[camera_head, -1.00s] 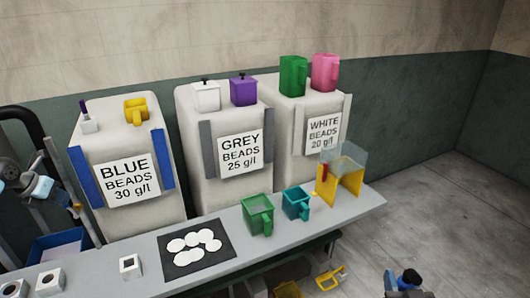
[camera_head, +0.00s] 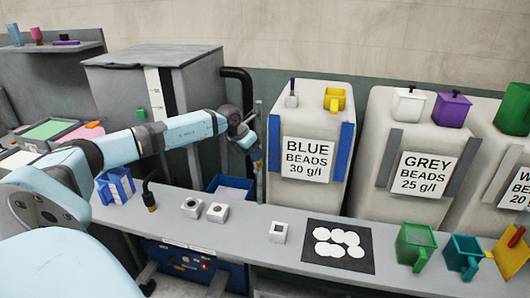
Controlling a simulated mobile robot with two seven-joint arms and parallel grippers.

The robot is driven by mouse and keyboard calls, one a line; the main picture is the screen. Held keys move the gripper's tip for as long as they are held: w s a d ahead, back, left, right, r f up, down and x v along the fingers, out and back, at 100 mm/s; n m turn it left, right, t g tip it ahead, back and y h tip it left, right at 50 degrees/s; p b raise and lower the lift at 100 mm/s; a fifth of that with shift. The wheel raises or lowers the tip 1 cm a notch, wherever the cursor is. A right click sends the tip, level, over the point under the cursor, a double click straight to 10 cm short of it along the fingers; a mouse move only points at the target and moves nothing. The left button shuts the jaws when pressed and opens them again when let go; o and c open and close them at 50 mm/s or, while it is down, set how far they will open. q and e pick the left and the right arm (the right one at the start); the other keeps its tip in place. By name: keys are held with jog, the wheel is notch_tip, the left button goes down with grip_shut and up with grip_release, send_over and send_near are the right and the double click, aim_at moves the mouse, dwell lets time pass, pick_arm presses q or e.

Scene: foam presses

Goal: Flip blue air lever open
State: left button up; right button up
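My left arm reaches in from the left, and its gripper (camera_head: 243,132) is beside a thin vertical pipe (camera_head: 259,140), just left of the blue beads container (camera_head: 310,205). The gripper is small and partly merges with the pipe behind it, so I cannot tell whether its fingers are open or touch anything. A small blue and yellow part (camera_head: 257,163) shows on the pipe just below the gripper; I cannot tell for sure that it is the air lever, or how it is turned. My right gripper is out of view.
A grey cabinet (camera_head: 125,75) with a thick black pipe (camera_head: 240,88) stands behind my arm. A blue bin (camera_head: 231,184) is below the gripper. White blocks, a black mat (camera_head: 318,262) and coloured scoops lie along the grey bench (camera_head: 200,238).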

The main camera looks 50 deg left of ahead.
pick_arm(q)
jog(key=b+v, duration=0.2)
jog(key=v, duration=1)
